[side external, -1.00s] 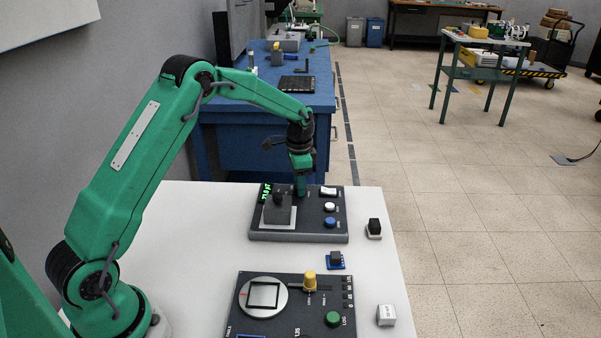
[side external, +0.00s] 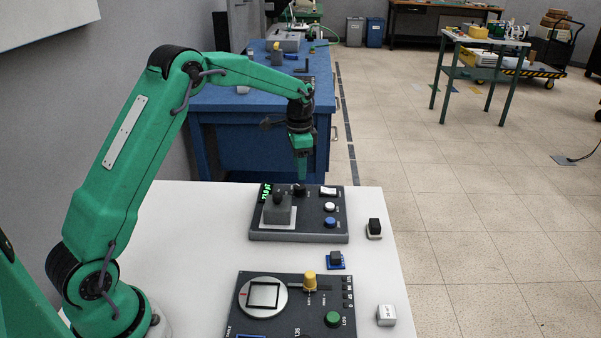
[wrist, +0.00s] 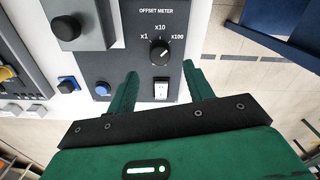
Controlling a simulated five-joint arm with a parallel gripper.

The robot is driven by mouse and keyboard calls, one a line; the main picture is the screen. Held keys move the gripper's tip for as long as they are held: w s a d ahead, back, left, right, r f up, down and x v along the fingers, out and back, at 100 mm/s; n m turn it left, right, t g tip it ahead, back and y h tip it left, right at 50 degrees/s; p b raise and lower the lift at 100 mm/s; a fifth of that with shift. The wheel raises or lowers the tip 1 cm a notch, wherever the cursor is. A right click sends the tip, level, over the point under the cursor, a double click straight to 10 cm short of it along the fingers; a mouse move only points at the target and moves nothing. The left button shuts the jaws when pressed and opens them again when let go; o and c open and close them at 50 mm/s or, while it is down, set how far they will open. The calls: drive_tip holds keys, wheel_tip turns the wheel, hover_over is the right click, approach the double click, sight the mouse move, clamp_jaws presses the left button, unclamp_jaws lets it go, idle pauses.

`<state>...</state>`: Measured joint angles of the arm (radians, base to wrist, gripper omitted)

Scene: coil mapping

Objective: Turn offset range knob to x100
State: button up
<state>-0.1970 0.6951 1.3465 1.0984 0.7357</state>
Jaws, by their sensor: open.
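The offset range knob (wrist: 160,53) is a round black knob below the "OFFSET METER" label, with x1, x10 and x100 printed around it. A small light mark on it appears to lean up and right, toward the x100 side, but it is too small to be sure. In the side external view the knob (side external: 299,190) stands at the back of the dark offset meter panel (side external: 290,236). My gripper (side external: 302,177) is above the knob, apart from it. In the wrist view my gripper (wrist: 159,71) is open and empty, its two green fingers spread below the knob.
A white rocker switch (wrist: 160,89), a white button (side external: 329,207) and a blue button (side external: 330,222) sit near the knob. A grey block (side external: 279,211) stands at the panel's left. Another panel (side external: 285,306) lies nearer the camera. Small blocks stand on the white table's right.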

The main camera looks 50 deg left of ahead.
drive_tip(key=shift+r, duration=0.95)
drive_tip(key=s+d+r+n+t, duration=0.1)
drive_tip(key=s+d+r+n, duration=0.15)
drive_tip(key=s+r, duration=0.45)
drive_tip(key=s+d+r+n+t, duration=0.1)
drive_tip(key=s+d+r+t, duration=0.1)
drive_tip(key=s+d+r, duration=0.4)
drive_tip(key=s+d+n+t, duration=0.2)
drive_tip(key=s, duration=1.7)
drive_tip(key=shift+d+f+n+t, duration=0.15)
drive_tip(key=shift+d+n+t, duration=0.05)
drive_tip(key=shift+n+t, duration=0.15)
